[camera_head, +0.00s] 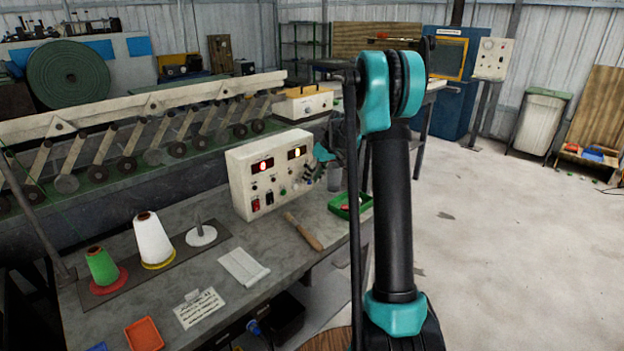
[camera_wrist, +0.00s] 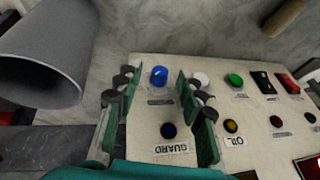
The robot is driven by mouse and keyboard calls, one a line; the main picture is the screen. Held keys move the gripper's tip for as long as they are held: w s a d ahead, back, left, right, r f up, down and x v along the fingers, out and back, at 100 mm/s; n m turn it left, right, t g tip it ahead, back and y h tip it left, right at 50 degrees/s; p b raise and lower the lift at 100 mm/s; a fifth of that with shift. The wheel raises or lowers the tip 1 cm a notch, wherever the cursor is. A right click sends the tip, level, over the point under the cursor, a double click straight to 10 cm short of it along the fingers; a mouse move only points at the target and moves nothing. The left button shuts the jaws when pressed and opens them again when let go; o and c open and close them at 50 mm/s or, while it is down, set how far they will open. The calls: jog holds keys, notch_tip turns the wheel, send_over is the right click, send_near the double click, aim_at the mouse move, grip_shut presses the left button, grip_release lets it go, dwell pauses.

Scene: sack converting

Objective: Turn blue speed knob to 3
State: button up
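The blue speed knob (camera_wrist: 159,75) sits on the face of a cream control box (camera_wrist: 215,80). In the wrist view the box's lettering is upside down. The knob's setting is too small to read. My gripper (camera_wrist: 157,92) is open, its two green-padded fingers on either side of the knob in the picture, with visible gaps. Whether the fingertips reach the knob's depth I cannot tell.
Beside the knob are a white button (camera_wrist: 201,78), a green button (camera_wrist: 234,80) and a dark blue guard button (camera_wrist: 168,130). A grey cup (camera_wrist: 45,55) lies close by in the wrist view. A wooden-handled tool (camera_head: 303,231) and a green tray (camera_head: 350,206) are on the bench.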

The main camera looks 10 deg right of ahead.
jog(key=v, duration=1.1)
jog(key=shift+r, duration=0.3)
jog(key=shift+s+d, duration=0.1)
jog(key=shift+d, duration=0.05)
jog(key=s+f+m+h, duration=0.1)
jog(key=s+f, duration=0.4)
jog(key=s, duration=0.8)
jog(key=s+f+m+t+h, duration=0.1)
jog(key=s+f+m, duration=0.2)
jog(key=s, duration=1)
jog(key=s+f+m+h, duration=0.2)
jog(key=s+f, duration=0.6)
jog(key=s, duration=0.6)
jog(key=shift+f+t, duration=0.2)
jog(key=shift+t, duration=0.2)
